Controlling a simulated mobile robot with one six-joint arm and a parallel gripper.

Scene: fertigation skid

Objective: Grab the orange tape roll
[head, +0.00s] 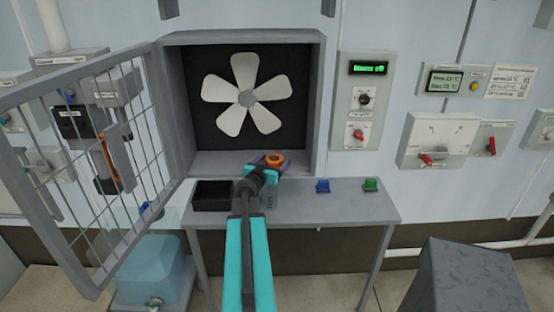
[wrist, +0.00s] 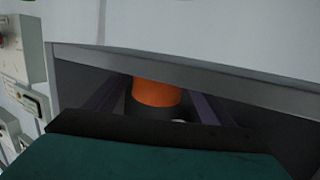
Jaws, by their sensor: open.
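The orange tape roll (head: 274,160) shows at the lower front edge of the fan housing, right at the end of my arm. My gripper (head: 269,163) is open there, with its purplish fingers around the roll's place. In the wrist view the orange roll (wrist: 157,93) appears between the two spread fingers of my gripper (wrist: 155,108), with visible gaps on both sides. A dark band lies below the orange part. The roll's lower part is hidden by my gripper, and I cannot tell whether it touches the ledge.
The fan housing (head: 174,110) has a white fan (head: 246,97) inside, and its mesh door (head: 84,160) stands open at the left. A grey table (head: 340,212) below holds a black bin (head: 213,196), a clear container (head: 270,197), a blue item (head: 322,186) and a green item (head: 371,185).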

